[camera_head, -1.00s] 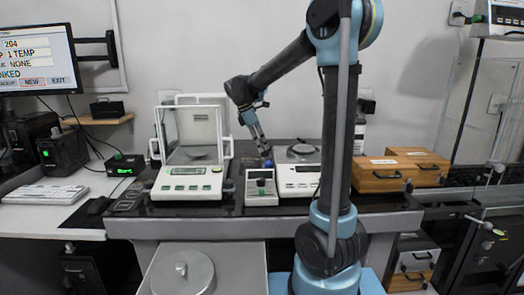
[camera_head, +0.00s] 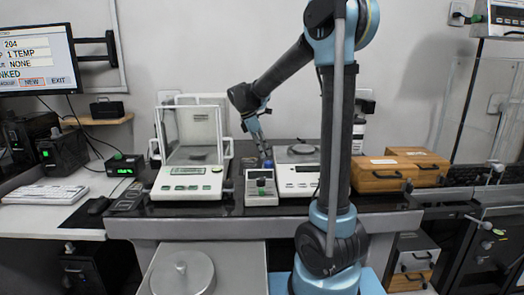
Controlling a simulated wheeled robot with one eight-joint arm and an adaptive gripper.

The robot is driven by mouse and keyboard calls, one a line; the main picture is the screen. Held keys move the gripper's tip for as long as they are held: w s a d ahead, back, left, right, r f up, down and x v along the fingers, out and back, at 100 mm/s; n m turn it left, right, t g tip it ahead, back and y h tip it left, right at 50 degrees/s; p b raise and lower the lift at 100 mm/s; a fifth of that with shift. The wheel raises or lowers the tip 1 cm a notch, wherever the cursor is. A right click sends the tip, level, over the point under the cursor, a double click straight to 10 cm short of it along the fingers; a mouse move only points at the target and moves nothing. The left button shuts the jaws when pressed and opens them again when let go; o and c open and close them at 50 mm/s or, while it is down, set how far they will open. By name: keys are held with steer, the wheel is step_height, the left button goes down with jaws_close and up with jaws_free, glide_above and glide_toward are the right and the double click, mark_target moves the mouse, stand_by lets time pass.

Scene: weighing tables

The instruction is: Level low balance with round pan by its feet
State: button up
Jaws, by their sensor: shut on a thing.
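The low balance (camera_head: 298,182) with a round pan (camera_head: 302,151) stands on the dark bench top, right of centre and partly behind my arm. My gripper (camera_head: 267,163) points down at the balance's left side, towards its back. Its jaws are shut at a small blue part there, apparently a foot of the balance. The jaws and what they hold are too small to see clearly. The balance's right side and its other feet are hidden by my arm or too small to make out.
A small display unit (camera_head: 261,187) stands close in front of my gripper. A balance with a glass draft shield (camera_head: 192,170) stands to the left. Wooden boxes (camera_head: 379,182) stand to the right. A round metal lidded thing (camera_head: 182,272) sits lower in front.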

steer(key=shift+w+m+g, duration=0.2)
steer(key=shift+m+g, duration=0.2)
steer(key=shift+m, duration=0.6)
steer(key=o, duration=1.1)
steer(key=shift+c, duration=0.2)
steer(key=shift+r, duration=0.1)
steer(key=v, duration=1.1)
steer(key=shift+a+r, duration=0.15)
steer(key=shift+r, duration=0.25)
